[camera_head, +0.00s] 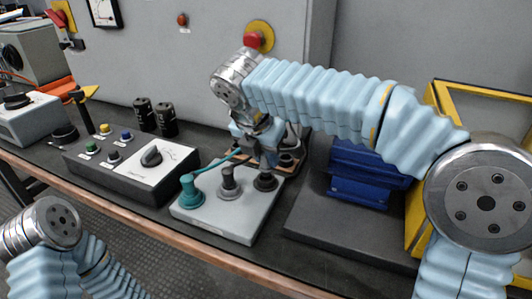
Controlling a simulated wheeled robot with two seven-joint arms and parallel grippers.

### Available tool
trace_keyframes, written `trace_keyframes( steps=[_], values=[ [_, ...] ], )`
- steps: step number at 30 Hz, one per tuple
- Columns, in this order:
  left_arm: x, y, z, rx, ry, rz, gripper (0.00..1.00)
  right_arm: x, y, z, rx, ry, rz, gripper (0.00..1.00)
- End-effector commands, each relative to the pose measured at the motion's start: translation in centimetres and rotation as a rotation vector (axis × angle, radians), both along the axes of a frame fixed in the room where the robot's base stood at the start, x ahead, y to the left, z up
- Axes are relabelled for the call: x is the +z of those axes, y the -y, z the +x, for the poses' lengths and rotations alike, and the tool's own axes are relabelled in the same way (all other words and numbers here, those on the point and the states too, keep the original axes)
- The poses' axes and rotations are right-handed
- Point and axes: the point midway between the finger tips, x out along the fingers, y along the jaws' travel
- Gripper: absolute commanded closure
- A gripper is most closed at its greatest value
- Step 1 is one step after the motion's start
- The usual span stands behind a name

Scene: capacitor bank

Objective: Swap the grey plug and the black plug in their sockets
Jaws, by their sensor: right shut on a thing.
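A light grey socket box (215,222) stands near the table's front edge. The grey plug (228,182) is upright in its middle position. The black plug (265,182) is at its right position, directly below my right gripper (268,162). My right gripper points down and is shut on the black plug; its fingertips are small and partly hidden in the picture. I cannot tell whether the plug is fully seated. My left arm shows at the lower left, but its gripper is out of view.
A teal plug (190,190) with a teal lead stands in the box's left position. A control box (133,165) with a dial is to the left, with black cylinders (155,118) behind it. A blue block (360,175) on a dark base stands to the right. A brown board (290,166) lies behind the gripper.

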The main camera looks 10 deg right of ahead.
Motion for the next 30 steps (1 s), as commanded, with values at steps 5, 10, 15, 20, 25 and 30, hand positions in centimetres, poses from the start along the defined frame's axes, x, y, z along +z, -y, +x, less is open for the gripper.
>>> trace_keyframes(
  steps=[5, 10, 15, 20, 25, 30],
  values=[
    [-0.2, 0.0, 0.0, 0.0, 0.0, 0.0, 1.0, -0.4, 0.0, 0.0, 0.0, 0.0, 0.0, 1.0],
    [-0.5, 0.0, 0.0, 0.0, 0.0, 0.0, 1.0, -0.8, 0.0, 0.0, 0.0, 0.0, 0.0, 1.0],
    [-0.7, 0.0, 0.0, 0.0, 0.0, 0.0, 1.0, -1.2, 0.0, 0.0, 0.0, 0.0, 0.0, 1.0],
    [-0.9, 0.0, 0.0, 0.0, 0.0, 0.0, 1.0, -1.6, 0.0, 0.0, 0.0, 0.0, 0.0, 1.0],
    [-1.2, 0.0, 0.0, 0.0, 0.0, 0.0, 1.0, -2.0, 0.0, 0.0, 0.0, 0.0, 0.0, 1.0],
    [-1.4, 0.0, 0.0, 0.0, 0.0, 0.0, 1.0, -2.4, 0.0, 0.0, 0.0, 0.0, 0.0, 1.0]
  ],
)
